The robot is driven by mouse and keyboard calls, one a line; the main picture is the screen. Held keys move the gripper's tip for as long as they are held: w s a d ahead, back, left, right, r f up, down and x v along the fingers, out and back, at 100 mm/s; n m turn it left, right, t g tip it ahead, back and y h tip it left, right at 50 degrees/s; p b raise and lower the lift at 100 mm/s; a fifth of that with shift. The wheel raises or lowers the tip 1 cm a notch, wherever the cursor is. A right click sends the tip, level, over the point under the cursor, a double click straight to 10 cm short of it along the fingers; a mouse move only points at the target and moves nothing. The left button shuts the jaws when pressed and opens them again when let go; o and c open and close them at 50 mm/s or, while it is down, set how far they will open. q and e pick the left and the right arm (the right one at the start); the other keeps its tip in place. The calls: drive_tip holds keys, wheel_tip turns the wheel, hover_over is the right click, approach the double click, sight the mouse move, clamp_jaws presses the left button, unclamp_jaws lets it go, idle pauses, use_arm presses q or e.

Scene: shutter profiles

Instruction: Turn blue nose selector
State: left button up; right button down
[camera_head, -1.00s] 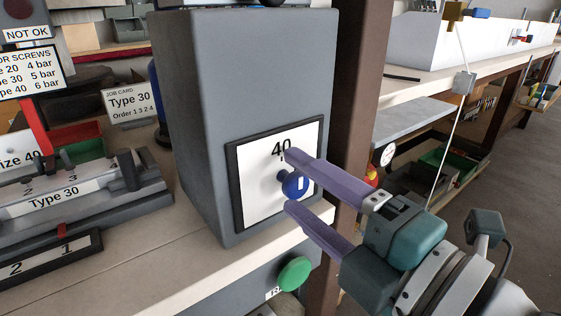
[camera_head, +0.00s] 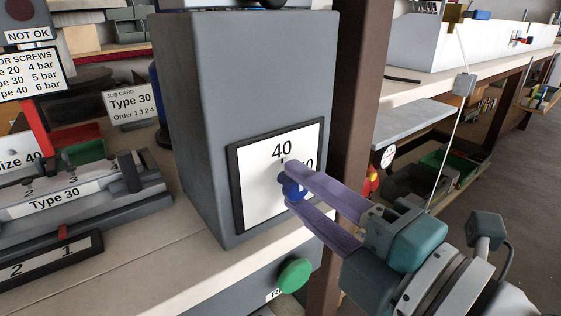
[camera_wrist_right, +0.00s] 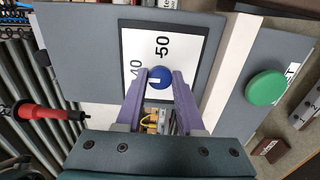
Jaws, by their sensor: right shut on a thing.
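The blue nose selector (camera_head: 292,187) is a round knob on a white plate (camera_head: 257,205) with a black frame, on the front of a grey box. A "40" is printed above it, and a partly covered number shows to its right. My right gripper (camera_head: 297,189) has its purple fingers closed on both sides of the knob. In the right wrist view the selector (camera_wrist_right: 159,77) sits between the fingertips (camera_wrist_right: 160,81), with a pale mark on its face and "50" and "40" on the plate around it. My left gripper is not in view.
A green button (camera_head: 294,274) sits below the bench edge under the box. A job card (camera_head: 131,106) reading "Type 30" and a grey fixture (camera_head: 85,195) stand to the left. A brown post (camera_head: 357,100) rises right of the box.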

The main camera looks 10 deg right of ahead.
drive_tip(key=m+p, duration=0.2)
drive_tip(key=m, duration=0.1)
drive_tip(key=shift+r+m, duration=0.15)
drive_tip(key=shift+m, duration=0.15)
drive_tip(key=m+p, duration=0.2)
drive_tip(key=m, duration=0.3)
drive_tip(key=m+p, duration=0.1)
drive_tip(key=m, duration=0.4)
drive_tip(key=shift+m+p, duration=0.4)
drive_tip(key=shift+m, duration=1.7)
drive_tip(key=c, duration=0.5)
unclamp_jaws()
drive_tip(key=shift+c, duration=0.2)
